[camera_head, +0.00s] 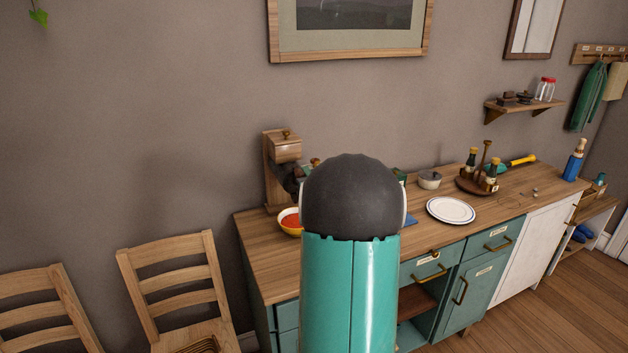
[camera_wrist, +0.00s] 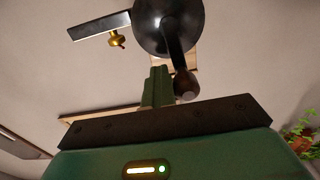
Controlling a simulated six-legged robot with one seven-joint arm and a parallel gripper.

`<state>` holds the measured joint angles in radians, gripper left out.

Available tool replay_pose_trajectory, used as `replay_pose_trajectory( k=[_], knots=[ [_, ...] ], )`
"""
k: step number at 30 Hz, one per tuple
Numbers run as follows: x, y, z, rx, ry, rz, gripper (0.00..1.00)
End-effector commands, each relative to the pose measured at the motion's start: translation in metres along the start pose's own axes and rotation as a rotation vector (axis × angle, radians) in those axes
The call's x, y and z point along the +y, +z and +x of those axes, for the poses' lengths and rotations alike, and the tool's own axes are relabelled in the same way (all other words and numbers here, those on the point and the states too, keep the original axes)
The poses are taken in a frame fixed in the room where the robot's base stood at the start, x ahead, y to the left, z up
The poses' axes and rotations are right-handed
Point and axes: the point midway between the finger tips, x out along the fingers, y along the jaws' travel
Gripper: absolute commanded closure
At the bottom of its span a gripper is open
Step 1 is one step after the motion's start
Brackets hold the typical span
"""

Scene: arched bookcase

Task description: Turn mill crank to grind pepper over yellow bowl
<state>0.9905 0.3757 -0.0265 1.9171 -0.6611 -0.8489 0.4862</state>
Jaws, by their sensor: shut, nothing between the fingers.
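The wooden mill (camera_head: 284,148) stands at the left end of the counter against the wall, with a dark metal part below its top. In the wrist view, the mill's dark round body (camera_wrist: 165,22) is at the top, with a crank ending in a brown knob (camera_wrist: 186,86). My gripper (camera_wrist: 159,70) is shut and empty, its green fingers just left of the knob in the picture. Whether they touch the crank is unclear.
A white plate (camera_head: 451,210), a lidded pot (camera_head: 429,180) and a wooden caddy with bottles (camera_head: 481,183) stand on the counter (camera_head: 270,262) to the right. A wooden chair (camera_head: 180,290) stands at the left. A small shelf (camera_head: 520,107) hangs on the wall.

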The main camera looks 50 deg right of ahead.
Motion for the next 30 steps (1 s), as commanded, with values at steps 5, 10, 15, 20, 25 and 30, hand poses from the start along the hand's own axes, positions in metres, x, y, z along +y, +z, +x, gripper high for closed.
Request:
replay_pose_trajectory(
  k=[5, 10, 15, 20, 25, 30],
  knots=[
    [-0.008, -0.004, 0.0, -0.002, -0.002, 0.001, 1.0],
    [-0.024, 0.0, 0.0, -0.003, -0.005, 0.002, 1.0],
    [-0.042, 0.005, 0.0, -0.004, -0.006, 0.003, 1.0],
    [-0.056, 0.008, 0.0, -0.004, -0.005, 0.002, 1.0],
    [-0.058, 0.013, -0.001, -0.006, -0.002, 0.002, 1.0],
    [-0.062, 0.029, -0.001, -0.008, -0.001, 0.003, 1.0]
  ],
)
